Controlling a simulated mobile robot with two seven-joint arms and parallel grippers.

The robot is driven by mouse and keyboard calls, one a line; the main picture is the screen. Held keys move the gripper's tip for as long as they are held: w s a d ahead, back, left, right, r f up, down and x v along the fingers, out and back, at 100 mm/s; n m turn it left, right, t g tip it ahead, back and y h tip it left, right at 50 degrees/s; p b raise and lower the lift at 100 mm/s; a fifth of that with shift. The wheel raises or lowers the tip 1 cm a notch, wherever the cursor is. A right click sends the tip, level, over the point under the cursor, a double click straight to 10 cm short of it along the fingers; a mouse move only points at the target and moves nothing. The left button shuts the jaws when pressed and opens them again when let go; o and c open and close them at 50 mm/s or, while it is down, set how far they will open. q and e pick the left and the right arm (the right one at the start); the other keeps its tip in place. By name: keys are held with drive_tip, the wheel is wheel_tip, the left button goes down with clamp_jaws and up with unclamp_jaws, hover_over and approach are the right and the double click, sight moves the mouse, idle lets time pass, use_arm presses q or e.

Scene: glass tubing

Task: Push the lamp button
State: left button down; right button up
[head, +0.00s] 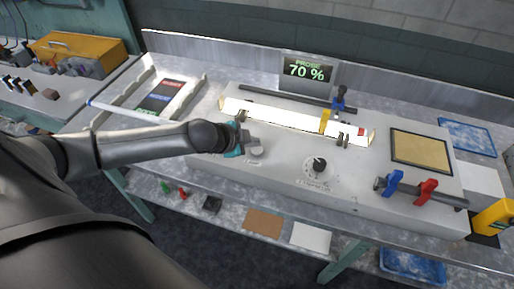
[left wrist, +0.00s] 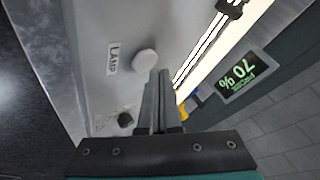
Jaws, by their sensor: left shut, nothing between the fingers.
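The lamp button is a round white knob (left wrist: 145,63) on the pale panel, beside a label reading LAMP (left wrist: 113,58) in the left wrist view. In the head view the button (head: 256,151) sits on the front part of the panel, just right of my left gripper (head: 248,146). In the left wrist view my left gripper (left wrist: 159,78) is shut and empty, its fingertips close to the button's edge. I cannot tell whether they touch it. A long lamp strip (head: 270,114) glows white behind the button. My right gripper is not in view.
A black dial (head: 319,164) stands right of the button. A display (head: 307,70) reading 70 % stands at the back. Blue and red clamps (head: 426,190) sit on a bar at the right. A tray with coloured cards (head: 165,96) lies at the left.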

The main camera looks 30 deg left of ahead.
sight(253, 151)
use_arm(q)
drive_tip(key=shift+f, duration=0.15)
idle(0.4)
drive_tip(key=shift+f, duration=0.35)
drive_tip(key=shift+f, duration=0.25)
idle(0.4)
drive_tip(key=shift+r+p, duration=0.7)
drive_tip(key=shift+p, duration=0.1)
wheel_tip(253, 151, up, 6)
drive_tip(key=p, duration=0.7)
